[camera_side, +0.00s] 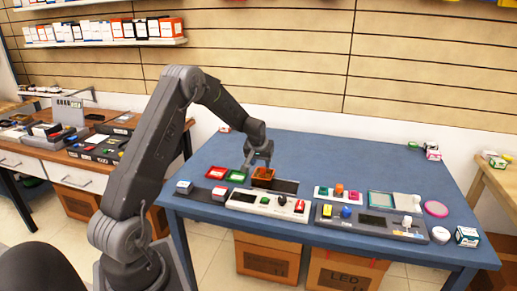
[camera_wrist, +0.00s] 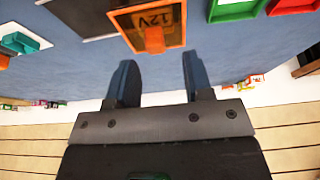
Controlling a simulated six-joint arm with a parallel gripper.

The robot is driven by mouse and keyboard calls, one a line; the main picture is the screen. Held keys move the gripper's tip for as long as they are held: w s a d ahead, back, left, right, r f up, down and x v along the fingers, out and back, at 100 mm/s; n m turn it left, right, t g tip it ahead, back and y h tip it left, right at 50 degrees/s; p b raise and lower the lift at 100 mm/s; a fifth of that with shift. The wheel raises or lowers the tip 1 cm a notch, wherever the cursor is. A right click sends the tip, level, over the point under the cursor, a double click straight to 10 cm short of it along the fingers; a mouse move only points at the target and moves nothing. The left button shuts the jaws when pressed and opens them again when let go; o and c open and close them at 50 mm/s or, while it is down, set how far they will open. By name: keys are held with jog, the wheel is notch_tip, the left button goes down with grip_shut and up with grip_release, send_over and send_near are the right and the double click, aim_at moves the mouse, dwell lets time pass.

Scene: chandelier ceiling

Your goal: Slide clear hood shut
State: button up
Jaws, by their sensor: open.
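An orange-framed box (camera_side: 263,176) sits on a dark strip near the middle of the blue table. In the wrist view the orange frame (camera_wrist: 181,22) surrounds a dark panel marked "12V", with an orange tab (camera_wrist: 153,40) at its near edge. The panel may be seen through the clear hood, but I cannot tell the hood's outline or how far it is slid. My gripper (camera_side: 258,160) is just above and behind the box. In the wrist view my gripper (camera_wrist: 158,72) is open and empty, its fingers apart on either side of the tab's line, short of it.
Red (camera_side: 216,173) and green (camera_side: 236,176) trays lie left of the box. A white control panel (camera_side: 268,205) and a grey panel (camera_side: 370,222) with knobs stand in front. A pink ring (camera_side: 435,208) lies at right. The table's back is mostly clear.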

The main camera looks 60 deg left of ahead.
jog(key=v, duration=1)
jog(key=shift+r, duration=0.25)
notch_tip(320, 180, up, 5)
jog(key=shift+f, duration=0.1)
grip_shut()
dwell(0.5)
dwell(1.1)
